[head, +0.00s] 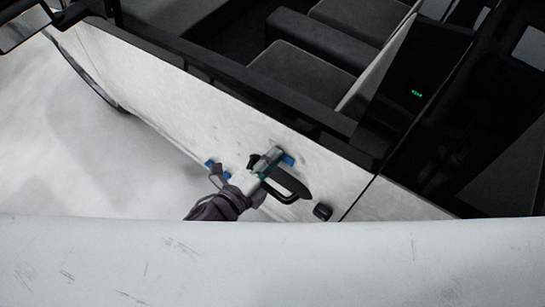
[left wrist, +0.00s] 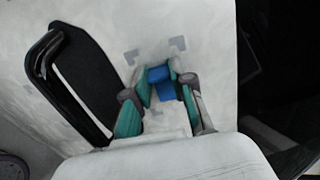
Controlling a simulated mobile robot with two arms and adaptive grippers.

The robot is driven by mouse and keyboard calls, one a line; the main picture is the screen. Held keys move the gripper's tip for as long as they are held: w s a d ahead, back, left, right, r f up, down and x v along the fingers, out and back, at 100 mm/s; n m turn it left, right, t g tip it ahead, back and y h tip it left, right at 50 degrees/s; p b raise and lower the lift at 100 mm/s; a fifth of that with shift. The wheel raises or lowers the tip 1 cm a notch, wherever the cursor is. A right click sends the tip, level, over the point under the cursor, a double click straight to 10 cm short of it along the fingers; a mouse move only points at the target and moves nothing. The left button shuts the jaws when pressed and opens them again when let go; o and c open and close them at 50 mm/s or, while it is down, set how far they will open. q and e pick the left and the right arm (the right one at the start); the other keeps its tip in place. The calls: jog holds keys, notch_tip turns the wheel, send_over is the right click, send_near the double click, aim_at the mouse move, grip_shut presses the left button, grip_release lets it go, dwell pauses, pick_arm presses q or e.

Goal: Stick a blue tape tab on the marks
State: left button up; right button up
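My left gripper (head: 272,161) is at the pale car door panel (head: 180,105), above the black door handle (head: 293,187). A blue tape tab (head: 287,159) shows at its tip. In the left wrist view, the two teal-padded fingers of the left gripper (left wrist: 163,78) stand apart with blue tab material (left wrist: 159,74) between their tips. I cannot tell whether they pinch it or whether it touches the panel. Grey corner marks (left wrist: 178,43) surround the fingertips; part of the marked area is hidden by the fingers. The right gripper is not in view.
Two small blue pieces (head: 210,163) show left of the gripper; I cannot tell what they belong to. A round dark fitting (head: 322,211) sits right of the handle. The window opening shows a grey seat (head: 300,77). A pale surface blocks the bottom of the head view.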

pick_arm(q)
jog(key=o, duration=0.5)
jog(key=shift+w, duration=0.1)
jog(key=shift+o, duration=0.2)
jog(key=v, duration=1.2)
